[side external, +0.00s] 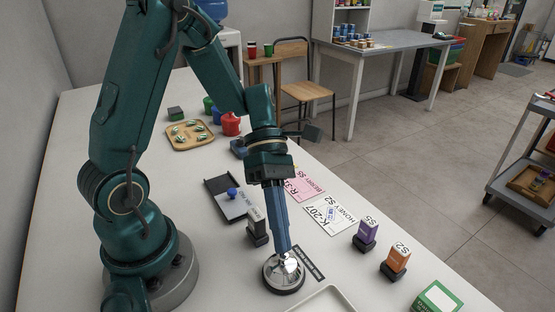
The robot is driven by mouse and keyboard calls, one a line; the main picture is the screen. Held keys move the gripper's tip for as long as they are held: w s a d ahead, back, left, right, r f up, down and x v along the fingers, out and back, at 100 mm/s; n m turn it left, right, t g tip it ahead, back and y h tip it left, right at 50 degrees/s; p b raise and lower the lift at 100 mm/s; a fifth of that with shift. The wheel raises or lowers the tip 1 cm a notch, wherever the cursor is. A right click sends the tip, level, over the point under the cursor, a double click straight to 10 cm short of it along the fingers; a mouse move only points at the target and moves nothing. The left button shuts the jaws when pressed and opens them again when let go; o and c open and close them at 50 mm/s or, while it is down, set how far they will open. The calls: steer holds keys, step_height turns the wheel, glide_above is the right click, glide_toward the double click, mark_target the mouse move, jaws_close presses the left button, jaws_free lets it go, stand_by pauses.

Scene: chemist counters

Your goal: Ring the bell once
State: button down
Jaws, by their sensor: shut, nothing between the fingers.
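The bell (284,276) is a shiny silver dome on a dark round base, standing on the white counter near the front middle. My gripper (283,248) points down with its blue fingers shut and nothing between them. The fingertips are right at the top of the bell. I cannot tell whether they touch its button, because the fingers hide it. A dark label strip (308,263) lies just right of the bell.
A black block (257,228) stands close left of the fingers. Purple (366,235) and orange (395,262) boxes stand to the right. A white tray (325,300) lies at the front edge. Pink (300,186) and white (331,214) cards lie flat behind.

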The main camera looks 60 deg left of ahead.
steer(key=shift+r, duration=0.25)
step_height(320, 180, up, 5)
steer(key=shift+f, duration=0.1)
stand_by(0.6)
stand_by(0.5)
